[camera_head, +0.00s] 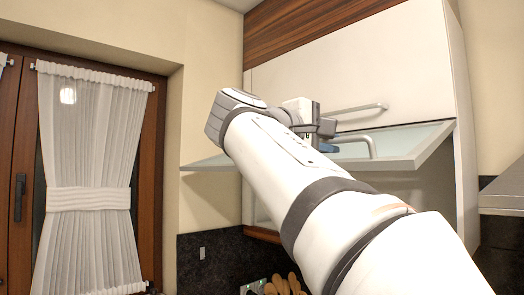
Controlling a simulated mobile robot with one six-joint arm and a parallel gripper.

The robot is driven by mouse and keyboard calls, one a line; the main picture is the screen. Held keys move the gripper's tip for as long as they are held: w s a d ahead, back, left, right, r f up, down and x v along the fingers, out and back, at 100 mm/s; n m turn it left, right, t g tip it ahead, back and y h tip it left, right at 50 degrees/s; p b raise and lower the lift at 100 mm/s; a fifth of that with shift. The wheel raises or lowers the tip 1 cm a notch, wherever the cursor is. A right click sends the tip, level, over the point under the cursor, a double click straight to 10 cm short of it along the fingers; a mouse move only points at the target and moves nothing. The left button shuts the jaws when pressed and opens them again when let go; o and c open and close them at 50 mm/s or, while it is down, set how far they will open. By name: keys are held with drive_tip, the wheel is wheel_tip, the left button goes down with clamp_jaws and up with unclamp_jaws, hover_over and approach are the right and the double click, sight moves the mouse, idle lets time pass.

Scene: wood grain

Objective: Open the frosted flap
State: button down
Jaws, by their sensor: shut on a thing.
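The frosted flap (412,147) is a pale, framed glass panel on the wall cabinet in the head view. It is swung up and outward, tilted, with a dark gap to the cabinet inside below it. Its bar handle (372,146) bends out near the front of the panel. My gripper (326,146) is at this handle and is shut on it. My arm crosses the middle of the view and hides part of the flap and of the handle, so the fingertips show only partly.
A white upper door (400,65) with its own bar handle (357,109) is closed just above the flap. A range hood edge (505,190) is at the right. Wooden utensils (285,285) stand below. A curtained window (88,170) is at the left.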

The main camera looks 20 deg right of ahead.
drive_tip(key=shift+r, duration=0.15)
drive_tip(key=c, duration=1.9)
unclamp_jaws()
drive_tip(key=shift+w, duration=0.1)
drive_tip(key=shift+o, duration=1.4)
drive_tip(key=shift+w+d, duration=0.1)
drive_tip(key=shift+w, duration=0.1)
drive_tip(key=shift+s, duration=0.3)
drive_tip(key=shift+a, duration=0.65)
drive_tip(key=b+v, duration=0.2)
drive_tip(key=v, duration=0.4)
drive_tip(key=shift+s+a, duration=0.3)
